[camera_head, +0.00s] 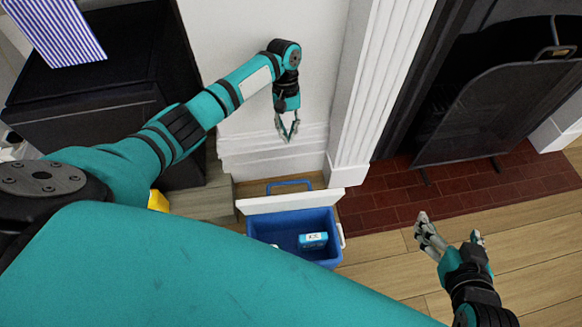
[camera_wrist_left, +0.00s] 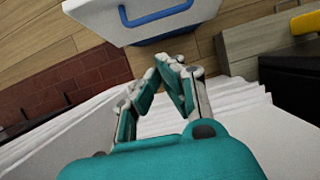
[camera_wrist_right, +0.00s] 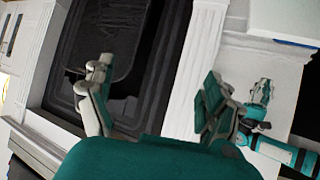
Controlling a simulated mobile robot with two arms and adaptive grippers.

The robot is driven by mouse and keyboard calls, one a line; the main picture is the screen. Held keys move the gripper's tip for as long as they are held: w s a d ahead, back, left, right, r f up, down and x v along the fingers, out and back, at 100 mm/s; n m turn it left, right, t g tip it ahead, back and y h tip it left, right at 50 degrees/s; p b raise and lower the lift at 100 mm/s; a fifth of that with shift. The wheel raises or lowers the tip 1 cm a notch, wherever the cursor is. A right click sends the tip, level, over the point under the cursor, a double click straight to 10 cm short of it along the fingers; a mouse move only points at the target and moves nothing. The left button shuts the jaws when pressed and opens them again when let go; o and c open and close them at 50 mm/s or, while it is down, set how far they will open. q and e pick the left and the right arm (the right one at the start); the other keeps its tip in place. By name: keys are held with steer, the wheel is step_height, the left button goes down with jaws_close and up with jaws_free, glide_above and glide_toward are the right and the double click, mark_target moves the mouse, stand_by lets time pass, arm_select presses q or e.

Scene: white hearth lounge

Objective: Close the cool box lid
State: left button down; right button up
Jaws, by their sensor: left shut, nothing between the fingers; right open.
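The blue cool box (camera_head: 273,225) stands on the floor by the white wall, its lid open. The white lid (camera_head: 290,202) stands raised along the box's wall side, with a blue handle (camera_head: 289,184) beyond it. In the left wrist view the lid (camera_wrist_left: 95,20) and its handle (camera_wrist_left: 155,17) show at the top. A small blue and white carton (camera_head: 313,240) lies inside the box. My left gripper (camera_head: 288,138) is shut and empty, above the wall side of the lid and apart from it. My right gripper (camera_head: 450,238) is open and empty, right of the box.
A fireplace with a dark screen (camera_head: 500,110) and a red brick hearth (camera_head: 420,190) lies to the right. A white fluted pillar (camera_head: 375,90) rises behind the box. A dark cabinet (camera_head: 90,110) and a yellow item (camera_head: 158,200) are at the left. Wooden floor is free at lower right.

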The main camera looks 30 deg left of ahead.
arm_select(q)
steer(key=s+d+f+b, duration=0.3)
steer(key=s+f, duration=0.2)
steer(key=f, duration=0.4)
steer(key=shift+d, duration=0.25)
arm_select(e)
steer(key=w+a+r+t+y, duration=0.1)
steer(key=w+r+t, duration=0.1)
steer(key=r+t, duration=0.2)
steer(key=w+a+r+t+y, duration=0.1)
steer(key=r+t, duration=0.4)
steer(key=r, duration=0.5)
steer(key=shift+w+a+r+t+y, duration=0.3)
steer(key=shift+w+a+y, duration=0.1)
steer(key=shift+a+y, duration=0.15)
arm_select(q)
steer(key=shift+r, duration=0.1)
